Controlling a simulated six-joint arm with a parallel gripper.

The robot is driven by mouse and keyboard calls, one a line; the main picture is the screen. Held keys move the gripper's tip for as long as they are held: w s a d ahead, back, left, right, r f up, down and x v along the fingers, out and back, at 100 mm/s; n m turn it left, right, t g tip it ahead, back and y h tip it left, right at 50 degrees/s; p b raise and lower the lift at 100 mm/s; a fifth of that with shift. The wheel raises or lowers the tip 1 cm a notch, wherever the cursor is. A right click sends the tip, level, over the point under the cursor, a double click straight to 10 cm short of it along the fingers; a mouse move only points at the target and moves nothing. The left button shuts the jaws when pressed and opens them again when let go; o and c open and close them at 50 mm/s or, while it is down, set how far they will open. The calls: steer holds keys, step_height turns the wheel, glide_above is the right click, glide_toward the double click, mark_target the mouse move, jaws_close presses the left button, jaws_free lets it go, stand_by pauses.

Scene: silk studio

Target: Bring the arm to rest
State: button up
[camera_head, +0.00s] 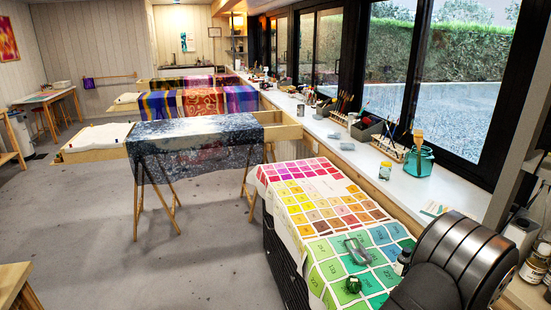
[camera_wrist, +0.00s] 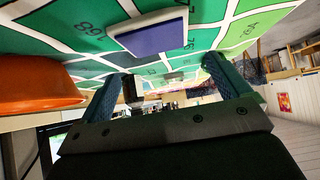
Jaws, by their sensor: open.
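My gripper (camera_wrist: 166,68) shows in the wrist view with its two blue-grey fingers wide apart and nothing held between them. The wrist view is upside down, with the green colour chart (camera_wrist: 208,38) across its top. A flat blue-purple block (camera_wrist: 150,38) lies on the chart near the fingers, apart from them. In the head view my dark arm fills the bottom right corner; my gripper cannot be made out there. The chart-covered table (camera_head: 325,215) lies to the left of the arm.
A grey looped object (camera_head: 357,252), a small green object (camera_head: 353,285) and a dark bottle (camera_head: 403,262) are on the chart. An orange object (camera_wrist: 40,85) is close at the wrist view's left. A white sill (camera_head: 370,160) with jars runs under the windows.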

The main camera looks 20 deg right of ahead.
steer(key=s+f+v, duration=0.2)
steer(key=v, duration=1.1)
steer(key=w+a+n+y, duration=0.2)
steer(key=w+a, duration=0.3)
steer(key=w, duration=0.9)
steer(key=w+a+n+y, duration=0.15)
steer(key=w+a, duration=0.25)
steer(key=w, duration=0.9)
steer(key=w+a+r+n+g+y, duration=0.1)
steer(key=w+a+n, duration=0.3)
steer(key=w+a, duration=1.8)
steer(key=shift+a+r+n+g+y, duration=0.2)
steer(key=shift+a+n+g+y, duration=0.2)
steer(key=shift+g+y, duration=0.3)
steer(key=shift+o, duration=0.7)
